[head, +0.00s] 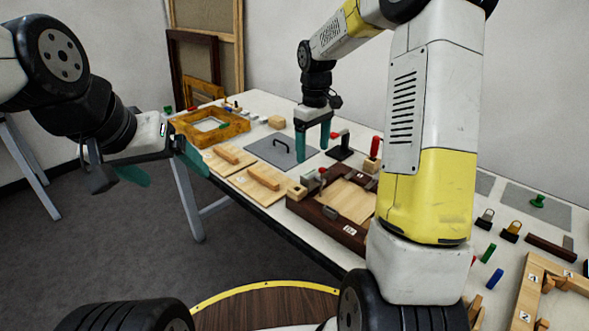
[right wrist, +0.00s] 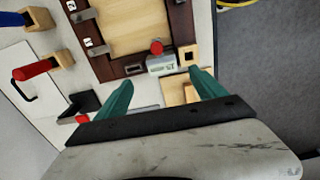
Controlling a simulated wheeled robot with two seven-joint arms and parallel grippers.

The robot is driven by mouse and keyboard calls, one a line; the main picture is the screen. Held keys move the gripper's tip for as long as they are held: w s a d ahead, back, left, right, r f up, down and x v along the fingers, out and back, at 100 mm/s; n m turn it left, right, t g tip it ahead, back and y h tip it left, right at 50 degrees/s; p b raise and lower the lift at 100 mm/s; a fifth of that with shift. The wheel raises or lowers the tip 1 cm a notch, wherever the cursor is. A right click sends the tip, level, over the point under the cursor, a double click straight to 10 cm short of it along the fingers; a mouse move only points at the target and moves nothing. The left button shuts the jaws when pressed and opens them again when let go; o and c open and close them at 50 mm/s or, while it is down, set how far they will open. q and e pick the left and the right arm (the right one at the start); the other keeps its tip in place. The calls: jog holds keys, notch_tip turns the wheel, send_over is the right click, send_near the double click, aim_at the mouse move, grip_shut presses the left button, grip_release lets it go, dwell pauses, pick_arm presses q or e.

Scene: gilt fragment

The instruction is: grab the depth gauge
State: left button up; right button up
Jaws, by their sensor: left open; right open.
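A small pale device with a greenish display, which looks like the depth gauge (right wrist: 162,66), sits at the edge of a dark wooden frame (right wrist: 122,66) in the right wrist view. It appears in the head view as a small grey-green shape (head: 308,178) by the frame's far left corner. My right gripper (head: 312,142) is open and empty above the table, behind the gauge in the head view. In the right wrist view the gauge shows between and beyond the open fingertips (right wrist: 162,90). My left gripper (head: 163,168) is open and empty, off the table's left edge.
Light boards with wooden bars (head: 265,185), a grey plate with a black handle (head: 282,152) and a gilt frame (head: 210,125) occupy the table's left part. A black stand (head: 340,153) is right of my right gripper.

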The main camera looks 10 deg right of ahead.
aim_at(312, 173)
notch_tip(312, 173, down, 8)
jog(key=shift+s+a+r, duration=0.1)
jog(key=shift+s, duration=0.05)
dwell(0.3)
jog(key=shift+c, duration=0.4)
jog(key=c, duration=1.6)
jog(key=shift+c, duration=0.2)
jog(key=shift+r, duration=0.15)
